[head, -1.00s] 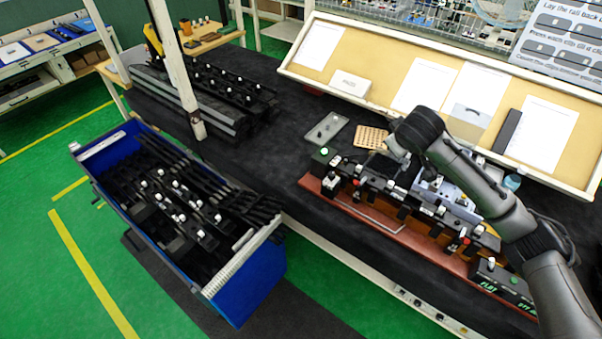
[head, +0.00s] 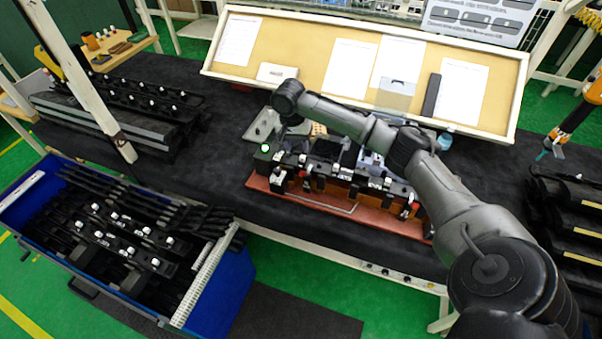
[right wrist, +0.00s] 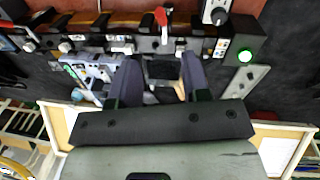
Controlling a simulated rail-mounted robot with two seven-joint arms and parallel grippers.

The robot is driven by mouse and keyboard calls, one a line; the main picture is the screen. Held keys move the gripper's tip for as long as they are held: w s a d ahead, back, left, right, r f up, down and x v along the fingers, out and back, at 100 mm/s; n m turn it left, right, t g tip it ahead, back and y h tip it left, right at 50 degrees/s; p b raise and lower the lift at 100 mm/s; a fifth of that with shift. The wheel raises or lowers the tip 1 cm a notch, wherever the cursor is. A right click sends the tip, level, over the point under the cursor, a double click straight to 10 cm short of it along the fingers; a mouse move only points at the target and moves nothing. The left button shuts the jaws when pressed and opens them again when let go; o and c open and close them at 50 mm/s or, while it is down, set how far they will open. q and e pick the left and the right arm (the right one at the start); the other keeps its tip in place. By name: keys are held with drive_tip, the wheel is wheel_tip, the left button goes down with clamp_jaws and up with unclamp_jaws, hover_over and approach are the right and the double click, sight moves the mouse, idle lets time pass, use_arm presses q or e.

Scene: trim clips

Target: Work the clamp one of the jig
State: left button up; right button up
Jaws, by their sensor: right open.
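The jig (head: 350,205) is a long red-brown base on the bench, carrying a black rail and several clamps. A red-tipped clamp (head: 302,174) stands near its left end; in the right wrist view a red-tipped clamp (right wrist: 161,17) is just beyond my fingertips. I cannot tell which is clamp one. My right gripper (head: 293,134) is over the back of the jig's left part, partly hidden by its arm. In the right wrist view my right gripper (right wrist: 156,72) is open with nothing between its fingers. My left gripper is not in view.
A green lamp (head: 265,148) glows at the jig's left end. A grey tray (head: 258,125) lies behind it, before a tilted pinboard (head: 310,52). A blue bin (head: 222,290) of black rails stands at lower left. Black parts (head: 575,215) are stacked at right.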

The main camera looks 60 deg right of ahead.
sight(302, 173)
drive_tip(key=f, duration=0.4)
drive_tip(key=s+f, duration=0.1)
drive_tip(key=f, duration=0.8)
drive_tip(key=shift+s+d+f+p, duration=0.15)
drive_tip(key=shift+s+d+p, duration=0.1)
drive_tip(key=shift+s+p, duration=0.1)
clamp_jaws()
drive_tip(key=shift+w, duration=0.1)
